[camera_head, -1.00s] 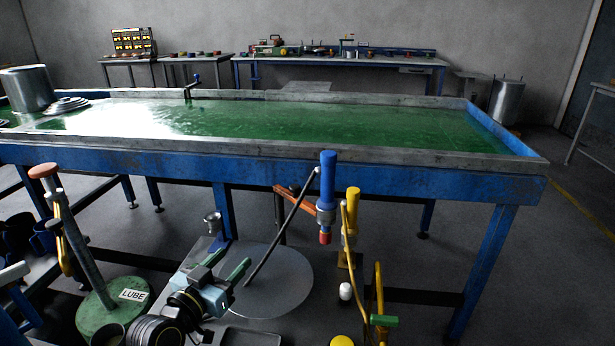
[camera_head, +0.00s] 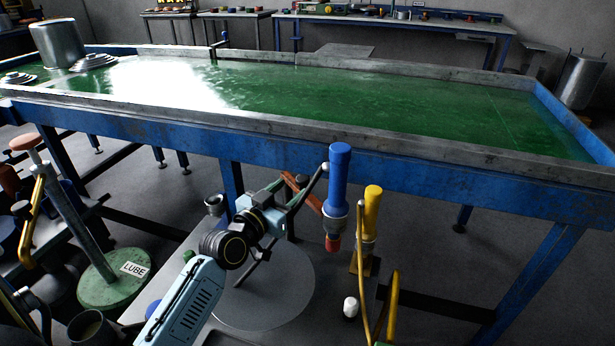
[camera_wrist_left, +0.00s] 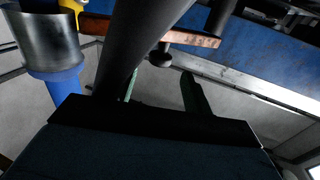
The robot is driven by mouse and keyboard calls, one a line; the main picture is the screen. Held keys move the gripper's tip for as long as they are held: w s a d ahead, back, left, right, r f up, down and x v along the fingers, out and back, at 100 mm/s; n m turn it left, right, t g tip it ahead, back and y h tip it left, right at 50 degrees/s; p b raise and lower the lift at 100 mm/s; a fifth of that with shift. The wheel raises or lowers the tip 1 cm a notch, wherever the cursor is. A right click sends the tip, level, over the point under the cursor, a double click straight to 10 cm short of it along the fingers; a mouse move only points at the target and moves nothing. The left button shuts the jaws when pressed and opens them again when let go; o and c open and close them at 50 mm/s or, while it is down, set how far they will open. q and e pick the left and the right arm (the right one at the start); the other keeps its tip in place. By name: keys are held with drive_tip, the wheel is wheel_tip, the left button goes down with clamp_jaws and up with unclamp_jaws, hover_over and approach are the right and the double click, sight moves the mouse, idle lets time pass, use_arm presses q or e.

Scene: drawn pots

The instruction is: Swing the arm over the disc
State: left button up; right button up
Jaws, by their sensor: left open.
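The grey disc (camera_head: 285,300) lies flat in the lower middle of the head view, partly hidden by my left arm. A thin dark rod (camera_head: 307,188), the swing arm, slopes down left from the top of a blue cylinder (camera_head: 339,175) with a metal collar and red tip. Its lower part passes behind my gripper and over the disc. My left gripper (camera_head: 286,199) is open beside the rod's middle. In the left wrist view, the dark rod (camera_wrist_left: 145,35) crosses close to the camera, over one green finger (camera_wrist_left: 160,80); contact is unclear. My right gripper is not in view.
An orange bracket (camera_head: 311,202) stands behind the rod. A green LUBE base (camera_head: 105,290) is at left. The green-topped blue table (camera_head: 420,165) spans the back.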

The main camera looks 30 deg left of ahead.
sight(306, 176)
use_arm(q)
drive_tip(key=w+b, duration=0.1)
drive_tip(key=w, duration=0.6)
drive_tip(key=shift+d+f, duration=0.1)
drive_tip(key=shift+d, duration=0.05)
drive_tip(key=shift+w, duration=0.4)
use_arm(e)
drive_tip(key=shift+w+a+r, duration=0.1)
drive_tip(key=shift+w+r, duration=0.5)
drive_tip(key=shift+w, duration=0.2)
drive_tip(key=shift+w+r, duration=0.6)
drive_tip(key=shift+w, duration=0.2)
use_arm(q)
clamp_jaws()
